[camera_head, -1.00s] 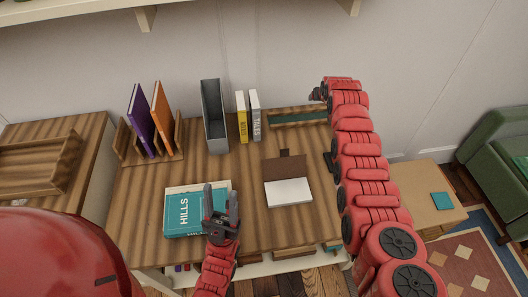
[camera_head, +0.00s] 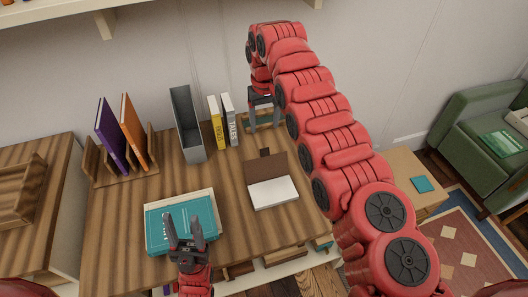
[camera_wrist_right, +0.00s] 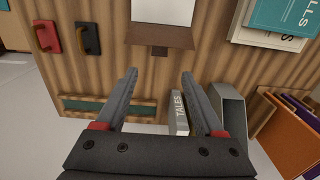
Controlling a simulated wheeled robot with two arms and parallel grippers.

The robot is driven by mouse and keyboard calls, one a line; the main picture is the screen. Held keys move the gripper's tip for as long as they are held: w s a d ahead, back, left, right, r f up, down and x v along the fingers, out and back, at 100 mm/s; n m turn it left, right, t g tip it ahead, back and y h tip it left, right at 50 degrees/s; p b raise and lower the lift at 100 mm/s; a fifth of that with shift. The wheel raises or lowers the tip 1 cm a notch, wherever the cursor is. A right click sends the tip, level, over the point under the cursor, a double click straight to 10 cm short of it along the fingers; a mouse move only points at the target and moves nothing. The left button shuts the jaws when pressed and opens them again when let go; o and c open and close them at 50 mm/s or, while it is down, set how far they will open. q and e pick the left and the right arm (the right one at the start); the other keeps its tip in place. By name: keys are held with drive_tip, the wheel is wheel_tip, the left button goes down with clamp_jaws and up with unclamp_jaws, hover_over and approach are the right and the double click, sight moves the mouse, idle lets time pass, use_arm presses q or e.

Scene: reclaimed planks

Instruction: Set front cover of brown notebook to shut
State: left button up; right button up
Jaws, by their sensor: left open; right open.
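The brown notebook lies open on the desk. Its brown front cover (camera_head: 265,170) is folded back toward the wall, and its white pages (camera_head: 273,193) face up nearer to me. A small dark tab (camera_head: 264,152) sticks out from the cover's far edge. In the right wrist view the cover (camera_wrist_right: 160,37) and tab show just beyond the fingertips. My right gripper (camera_head: 264,126) is open and empty, fingers pointing down behind the notebook, apart from it; it also shows in the right wrist view (camera_wrist_right: 158,74). My left gripper (camera_head: 184,220) is open and empty over the teal book.
The teal book (camera_head: 168,222) lies left of the notebook. A grey file holder (camera_head: 187,125), yellow book (camera_head: 216,124) and grey book (camera_head: 230,120) stand behind. Red (camera_wrist_right: 46,36) and black (camera_wrist_right: 87,38) handled items lie beside the notebook. Bare desk separates notebook and teal book.

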sight(265, 150)
wheel_tip(265, 150, down, 10)
drive_tip(key=shift+r+p, duration=0.1)
drive_tip(key=shift+p, duration=0.75)
drive_tip(key=shift+f, duration=0.7)
clamp_jaws()
